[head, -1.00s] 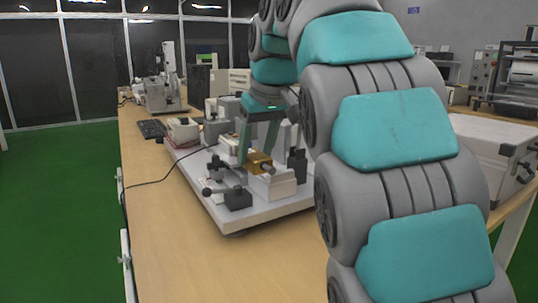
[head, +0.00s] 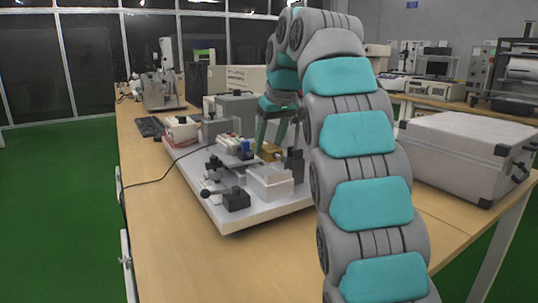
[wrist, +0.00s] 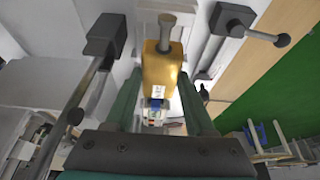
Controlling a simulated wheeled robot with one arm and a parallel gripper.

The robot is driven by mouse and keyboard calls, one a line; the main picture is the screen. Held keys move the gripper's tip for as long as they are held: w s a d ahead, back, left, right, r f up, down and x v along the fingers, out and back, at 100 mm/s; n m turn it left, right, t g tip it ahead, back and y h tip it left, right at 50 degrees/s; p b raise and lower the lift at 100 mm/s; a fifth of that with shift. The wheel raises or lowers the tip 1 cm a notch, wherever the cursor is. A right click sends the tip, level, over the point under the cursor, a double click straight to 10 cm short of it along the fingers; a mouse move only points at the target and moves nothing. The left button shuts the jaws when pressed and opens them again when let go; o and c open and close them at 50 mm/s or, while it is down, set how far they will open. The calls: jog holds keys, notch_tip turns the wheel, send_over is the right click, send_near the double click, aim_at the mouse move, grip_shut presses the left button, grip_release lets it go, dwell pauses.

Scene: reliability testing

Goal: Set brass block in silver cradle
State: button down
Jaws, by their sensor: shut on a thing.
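The brass block (head: 270,152) is between the teal fingers of my gripper (head: 269,146), which is shut on it. In the wrist view the block (wrist: 160,70) sits between the fingers of my gripper (wrist: 160,88), with a grey knob (wrist: 167,22) sticking out of its end. A pale silver block-shaped fixture (head: 269,182), which looks like the cradle, stands on the white base plate (head: 232,216). In the head view the brass block shows just behind and above this fixture. I cannot tell whether they touch.
A black clamp with a ball-ended lever (head: 230,198) stands left of the fixture. A dark upright post (head: 293,165) is close on the right of my gripper. A blue-topped part (head: 245,147) is left of the block. A large grey case (head: 465,150) lies on the bench.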

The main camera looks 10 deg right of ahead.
aim_at(271, 147)
jog(key=shift+f, duration=1.55)
jog(key=shift+f, duration=0.1)
jog(key=shift+f+b, duration=0.1)
jog(key=shift+b, duration=0.25)
jog(key=shift+c, duration=1.3)
grip_release()
jog(key=shift+p+v, duration=0.6)
jog(key=shift+v, duration=2)
jog(key=s+d+b, duration=0.2)
jog(key=s+d, duration=0.1)
jog(key=s, duration=0.8)
jog(key=shift+s+d, duration=0.2)
jog(key=shift+d, duration=0.15)
